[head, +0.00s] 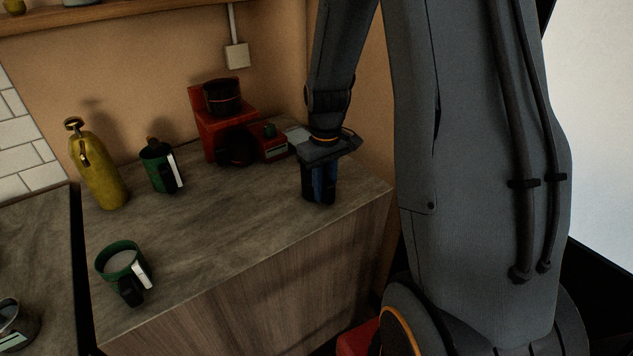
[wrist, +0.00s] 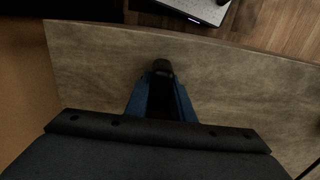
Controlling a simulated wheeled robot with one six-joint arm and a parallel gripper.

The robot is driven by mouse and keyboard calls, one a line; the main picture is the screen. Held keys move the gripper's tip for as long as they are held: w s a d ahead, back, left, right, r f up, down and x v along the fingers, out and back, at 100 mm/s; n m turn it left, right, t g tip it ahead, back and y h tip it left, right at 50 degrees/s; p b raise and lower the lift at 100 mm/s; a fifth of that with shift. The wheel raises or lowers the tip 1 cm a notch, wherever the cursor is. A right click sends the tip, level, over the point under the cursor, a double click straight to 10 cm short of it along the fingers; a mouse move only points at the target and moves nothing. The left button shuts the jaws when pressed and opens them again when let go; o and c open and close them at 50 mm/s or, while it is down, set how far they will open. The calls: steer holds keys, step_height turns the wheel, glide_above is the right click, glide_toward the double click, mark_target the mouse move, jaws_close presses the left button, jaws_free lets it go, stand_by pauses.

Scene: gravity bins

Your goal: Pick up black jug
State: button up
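My gripper (head: 322,185) points straight down at the right end of the counter. Its blue fingers (wrist: 133,108) stand on both sides of a narrow black thing (wrist: 162,70) in the wrist view, with no clear gap to it. In the head view a dark shape (head: 308,188), probably the black jug, shows around the fingers, close to the counter top. The gripper hides most of it, and I cannot tell whether the fingers press on it. Another black jug (head: 236,148), like a carafe, sits in the red coffee machine (head: 208,122) behind and to the left.
A green and black mug (head: 160,168), a yellow bottle (head: 99,170) and a green cup (head: 122,268) stand on the counter (head: 215,225) to the left. The wall is close behind my gripper. The counter's front middle is clear.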

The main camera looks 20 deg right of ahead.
jaws_close()
step_height(320, 180, up, 10)
steer(key=shift+r+b, duration=0.1)
steer(key=shift+b, duration=1.15)
